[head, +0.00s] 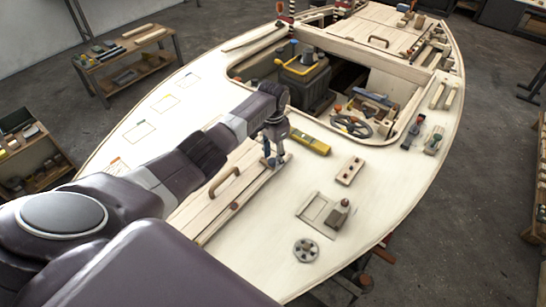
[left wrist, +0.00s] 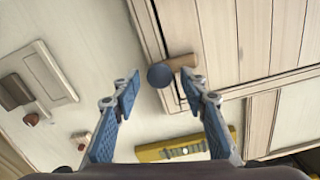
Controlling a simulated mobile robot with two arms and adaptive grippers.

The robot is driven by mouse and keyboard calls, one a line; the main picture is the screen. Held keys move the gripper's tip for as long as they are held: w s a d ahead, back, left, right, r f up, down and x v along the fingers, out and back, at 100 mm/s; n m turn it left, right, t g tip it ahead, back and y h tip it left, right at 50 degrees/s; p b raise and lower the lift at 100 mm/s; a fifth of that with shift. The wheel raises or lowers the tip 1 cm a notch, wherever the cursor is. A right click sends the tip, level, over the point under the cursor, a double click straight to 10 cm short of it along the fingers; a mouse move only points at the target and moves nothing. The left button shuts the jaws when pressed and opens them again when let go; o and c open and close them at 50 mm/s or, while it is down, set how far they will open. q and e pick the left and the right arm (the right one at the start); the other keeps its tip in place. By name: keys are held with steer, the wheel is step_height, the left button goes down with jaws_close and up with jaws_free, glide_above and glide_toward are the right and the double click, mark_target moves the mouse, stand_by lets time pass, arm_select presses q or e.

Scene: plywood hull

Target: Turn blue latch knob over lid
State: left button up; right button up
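The blue latch knob (left wrist: 160,76) shows in the left wrist view, at the end of a short wooden latch bar (left wrist: 183,62). The bar points right from the knob and appears to overlap the edge of the plank lid (left wrist: 218,35). My left gripper (left wrist: 160,88) is open, one fingertip on each side of the knob with clear gaps, seemingly not touching it. In the head view my left gripper (head: 271,162) points down at the far end of the lid (head: 215,207), which has a curved wooden handle (head: 225,182). The gripper hides the knob there. My right gripper is not in view.
A yellow level (head: 310,142) lies on the deck close to the left gripper; it also shows in the left wrist view (left wrist: 180,149). A wooden block with red knobs (head: 350,171), a grey wheel (head: 306,250) and the open cockpit with a steering wheel (head: 352,126) are nearby.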

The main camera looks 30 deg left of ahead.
mark_target(273, 161)
arm_select(q)
step_height(273, 161, up, 12)
stand_by(0.7)
stand_by(0.4)
